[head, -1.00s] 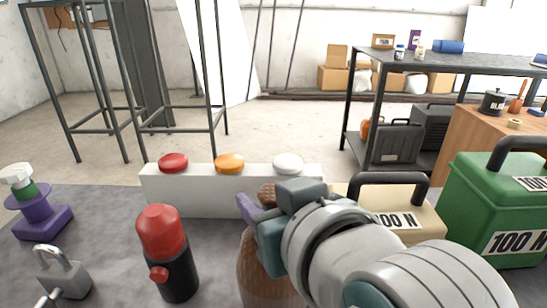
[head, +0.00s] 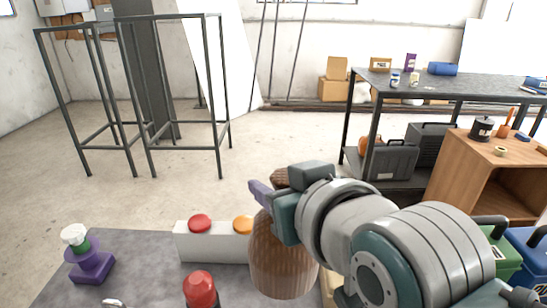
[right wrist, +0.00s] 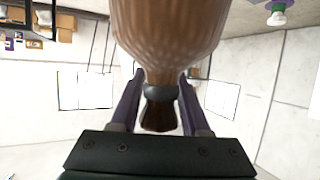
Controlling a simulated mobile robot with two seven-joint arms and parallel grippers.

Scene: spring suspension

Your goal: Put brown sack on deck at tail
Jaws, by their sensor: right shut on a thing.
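The brown sack (head: 283,262) hangs upright from my right gripper (head: 268,190), in front of the white button box. My right gripper is shut on the sack's tied neck. In the right wrist view the sack (right wrist: 168,30) fills the upper middle, and its neck sits between the purple fingers of the gripper (right wrist: 160,95). Part of the sack's right side is hidden behind my right arm in the head view. I cannot pick out the deck or its tail. My left gripper is not in view.
The white box (head: 210,247) with red and orange buttons stands on the grey table (head: 140,260). A purple stand (head: 92,263) is at left, a red-topped cylinder (head: 201,290) in front. Green (head: 500,250) and blue cases are at right. Open floor lies behind.

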